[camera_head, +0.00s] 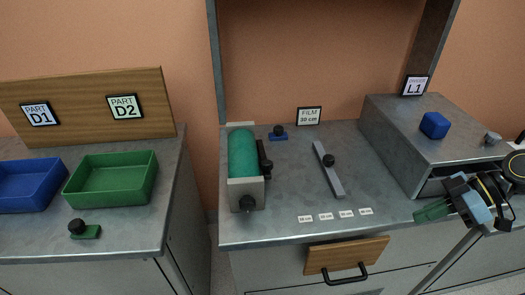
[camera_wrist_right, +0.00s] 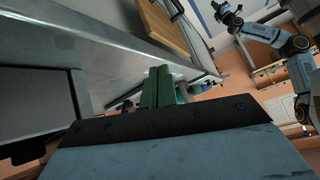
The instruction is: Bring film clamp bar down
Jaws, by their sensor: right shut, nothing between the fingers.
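A long grey bar with a black knob (camera_head: 328,168), which looks like the film clamp bar, lies on the middle counter in the head view. To its left is a green film roll (camera_head: 243,154) in a grey holder, with a dark part along its right side. My right gripper (camera_head: 432,211) is shut and empty, to the right of the bar and apart from it, by the front of the grey box. Its green fingers show pressed together in the right wrist view (camera_wrist_right: 158,88). What looks like my left arm shows at that view's upper right; its finger state is unclear.
A grey box (camera_head: 420,135) with a blue cube (camera_head: 434,125) on top stands at the right. A wooden-fronted drawer (camera_head: 345,255) is under the counter. Blue (camera_head: 28,205) and green (camera_head: 112,199) trays sit on the left counter. A gap separates the counters. Posts rise behind.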

